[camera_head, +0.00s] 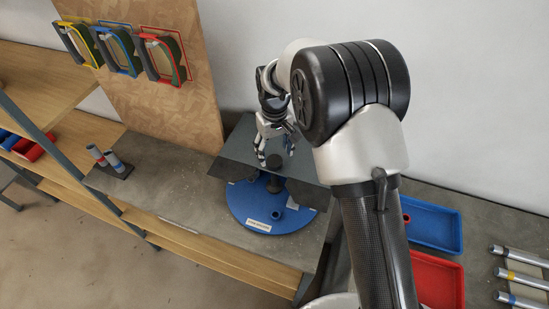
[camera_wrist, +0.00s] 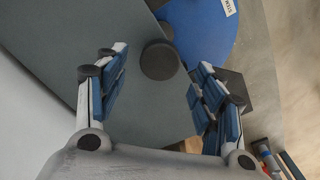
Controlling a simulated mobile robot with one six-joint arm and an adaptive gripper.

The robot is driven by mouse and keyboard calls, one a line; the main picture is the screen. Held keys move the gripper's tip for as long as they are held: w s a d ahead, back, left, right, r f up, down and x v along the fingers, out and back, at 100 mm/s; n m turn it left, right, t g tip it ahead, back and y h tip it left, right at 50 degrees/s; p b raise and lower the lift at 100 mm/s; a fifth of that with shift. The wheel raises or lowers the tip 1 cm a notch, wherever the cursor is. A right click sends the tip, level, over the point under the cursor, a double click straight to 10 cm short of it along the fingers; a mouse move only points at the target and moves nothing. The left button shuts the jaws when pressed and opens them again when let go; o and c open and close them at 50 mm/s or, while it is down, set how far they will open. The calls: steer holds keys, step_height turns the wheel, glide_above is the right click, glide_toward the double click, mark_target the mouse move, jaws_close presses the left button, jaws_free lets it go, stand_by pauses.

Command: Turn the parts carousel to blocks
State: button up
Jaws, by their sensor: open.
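The parts carousel is a blue disc (camera_head: 245,206) on the grey bench, partly under a dark grey cover plate (camera_head: 236,150). A white label (camera_head: 258,226) sits near its front rim; I cannot read it surely. A dark round knob (camera_head: 274,161) stands near the middle by the cover plate. My gripper (camera_head: 275,150) is above it, pointing down. In the wrist view my gripper (camera_wrist: 160,62) is open, with the knob (camera_wrist: 160,60) showing between and beyond the fingertips. The blue disc (camera_wrist: 200,28) shows behind. No contact is visible. Blocks cannot be made out.
A blue tray (camera_head: 432,224) and a red tray (camera_head: 437,279) lie to the right, with several metal tubes (camera_head: 522,278) beyond. Colored frames hang on the wooden board (camera_head: 170,100). Bare bench (camera_head: 180,205) lies left.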

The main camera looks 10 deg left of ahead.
mark_target(274, 160)
steer(key=shift+f, duration=1.95)
steer(key=shift+c, duration=0.2)
jaws_close()
